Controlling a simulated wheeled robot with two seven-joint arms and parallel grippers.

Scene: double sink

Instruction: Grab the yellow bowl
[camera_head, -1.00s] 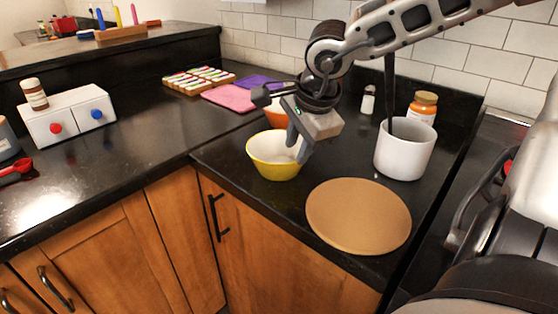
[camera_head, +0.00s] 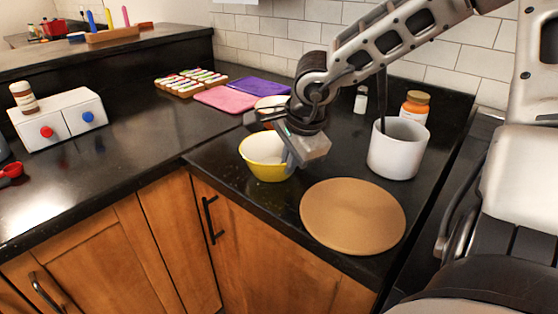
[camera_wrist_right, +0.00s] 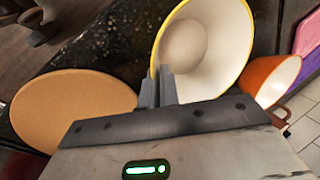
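The yellow bowl (camera_head: 266,172), white inside, is upright on the black counter near its front edge. It also shows large in the right wrist view (camera_wrist_right: 205,50). My right gripper (camera_head: 289,160) reaches down at the bowl's right side. In the right wrist view its two fingers (camera_wrist_right: 158,88) are close together with the bowl's rim between them, one finger inside and one outside. No lift off the counter shows. My left gripper is not in view.
An orange bowl (camera_wrist_right: 275,78) is close behind the yellow one. A round tan board (camera_head: 353,215) lies in front right, with a white pot (camera_head: 398,150) behind it. Pink (camera_head: 225,98) and purple (camera_head: 262,88) mats lie at the back.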

